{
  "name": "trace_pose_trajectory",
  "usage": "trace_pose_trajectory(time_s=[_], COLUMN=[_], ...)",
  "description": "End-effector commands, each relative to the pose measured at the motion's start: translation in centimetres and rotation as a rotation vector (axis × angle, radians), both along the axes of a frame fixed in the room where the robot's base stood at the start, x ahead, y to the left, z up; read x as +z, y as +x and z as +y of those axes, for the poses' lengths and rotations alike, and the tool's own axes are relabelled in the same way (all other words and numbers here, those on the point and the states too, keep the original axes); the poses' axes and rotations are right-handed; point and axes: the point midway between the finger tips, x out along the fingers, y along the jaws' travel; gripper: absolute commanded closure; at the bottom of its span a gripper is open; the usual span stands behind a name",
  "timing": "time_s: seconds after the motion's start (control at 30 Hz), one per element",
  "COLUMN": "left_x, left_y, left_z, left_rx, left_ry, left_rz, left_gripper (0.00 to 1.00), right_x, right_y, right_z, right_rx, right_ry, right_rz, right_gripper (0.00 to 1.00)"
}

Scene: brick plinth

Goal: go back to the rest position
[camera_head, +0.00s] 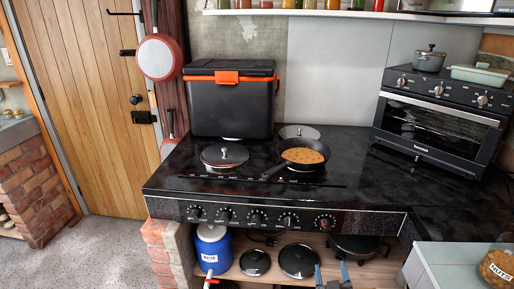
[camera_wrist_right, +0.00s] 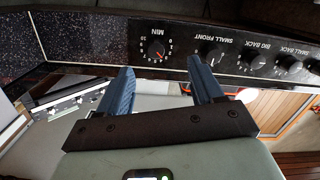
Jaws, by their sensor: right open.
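My right gripper (camera_head: 332,274) shows at the bottom of the head view, in front of the shelf under the hob. Its two blue fingers stand apart with nothing between them. In the right wrist view the open fingers (camera_wrist_right: 162,84) appear below the upside-down knob panel (camera_wrist_right: 180,46); I cannot tell the exact gap to it. My left gripper is not clearly visible in the head view.
The black hob (camera_head: 360,165) carries a frying pan (camera_head: 302,154) with food and a lidded pan (camera_head: 224,155). A black box (camera_head: 232,107) and an oven (camera_head: 437,118) stand behind. Below are a blue canister (camera_head: 213,249) and lids (camera_head: 298,261). A pale counter (camera_head: 445,265) is at right.

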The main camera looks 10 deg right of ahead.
Motion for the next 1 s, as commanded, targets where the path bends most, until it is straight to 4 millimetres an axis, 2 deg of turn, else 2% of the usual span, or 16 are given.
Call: trace_pose_trajectory(time_s=[0.07,0.17,0.2,0.27,0.3,0.37,0.4,0.5,0.6,0.7,0.8,1.0], left_x=[2.2,4.9,5.9,7.4,8.3,9.7,10.6,12.7,14.3,15.4,15.8,15.6], left_y=[-0.5,-1.3,-1.7,-2.1,-2.4,-2.8,-3.0,-3.3,-3.5,-3.5,-3.5,-3.7], left_z=[-0.2,-0.5,-0.6,-0.8,-0.9,-1.1,-1.3,-1.5,-1.8,-1.9,-1.9,-1.9], left_rx=[-0.006,-0.016,-0.019,-0.027,-0.030,-0.036,-0.041,-0.050,-0.058,-0.062,-0.065,-0.065], left_ry=[-0.006,-0.016,-0.020,-0.026,-0.031,-0.037,-0.042,-0.050,-0.058,-0.063,-0.065,-0.065], left_rz=[0.012,0.037,0.049,0.066,0.077,0.094,0.106,0.129,0.148,0.160,0.165,0.168], left_gripper=[0.57,0.57,0.57,0.57,0.57,0.57,0.57,0.57,0.57,0.57,0.57,0.57], right_x=[-2.6,-8.1,-10.3,-13.4,-15.2,-17.2,-18.2,-19.3,-19.1,-18.4,-17.9,-18.0], right_y=[-1.4,-4.8,-6.7,-10.0,-12.5,-16.4,-19.0,-25.2,-30.0,-33.1,-34.7,-35.2], right_z=[0.6,1.9,2.5,3.6,4.5,5.8,6.8,9.5,11.9,13.6,14.6,14.8], right_rx=[0.014,0.020,0.018,0.008,-0.003,-0.024,-0.039,-0.079,-0.113,-0.136,-0.148,-0.152], right_ry=[0.053,0.165,0.218,0.304,0.361,0.448,0.507,0.644,0.756,0.832,0.869,0.880], right_rz=[0.130,0.363,0.466,0.620,0.721,0.868,0.963,1.177,1.345,1.456,1.513,1.529], right_gripper=[0.34,0.34,0.34,0.34,0.34,0.34,0.34,0.34,0.34,0.34,0.34,0.34])
